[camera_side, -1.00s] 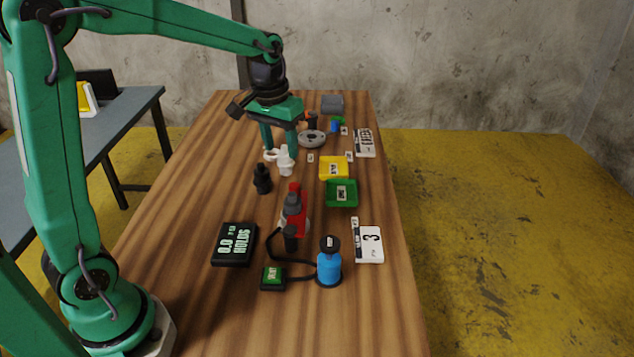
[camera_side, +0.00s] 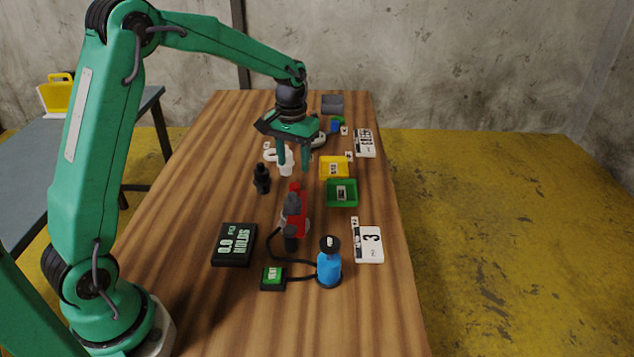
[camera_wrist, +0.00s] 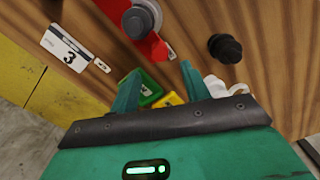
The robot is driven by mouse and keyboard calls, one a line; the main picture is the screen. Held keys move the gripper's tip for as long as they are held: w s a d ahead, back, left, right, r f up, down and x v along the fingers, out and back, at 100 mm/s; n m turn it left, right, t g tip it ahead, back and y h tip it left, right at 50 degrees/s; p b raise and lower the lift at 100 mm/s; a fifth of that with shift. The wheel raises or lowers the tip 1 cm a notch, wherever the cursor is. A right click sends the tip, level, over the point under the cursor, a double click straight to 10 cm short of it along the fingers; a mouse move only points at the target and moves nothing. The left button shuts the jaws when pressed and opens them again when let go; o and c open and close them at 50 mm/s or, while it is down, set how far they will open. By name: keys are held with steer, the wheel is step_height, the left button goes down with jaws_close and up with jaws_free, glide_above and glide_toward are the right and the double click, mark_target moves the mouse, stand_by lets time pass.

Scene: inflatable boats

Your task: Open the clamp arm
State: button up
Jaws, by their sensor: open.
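A red device (camera_side: 301,222) with a grey body and a red tip stands mid-table in the side view. It seems to be the clamp; I cannot clearly make out its arm. In the wrist view a red part (camera_wrist: 112,10) beside a round grey knob (camera_wrist: 141,18) shows at the top edge. My gripper (camera_side: 294,168) is open and empty, above the table and farther back than the red device, apart from it. Its two fingers show in the wrist view (camera_wrist: 158,84), pointing toward the red part.
A black fitting (camera_side: 262,179) and a white fitting (camera_side: 286,167) stand left of and behind the red device. Yellow (camera_side: 334,166) and green (camera_side: 342,204) trays lie right. A gauge display (camera_side: 234,244), blue pump (camera_side: 329,268) and number card (camera_side: 369,244) are nearer.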

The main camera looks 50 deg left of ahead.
mark_target(295, 184)
steer(key=shift+f, duration=3.35)
jaws_close()
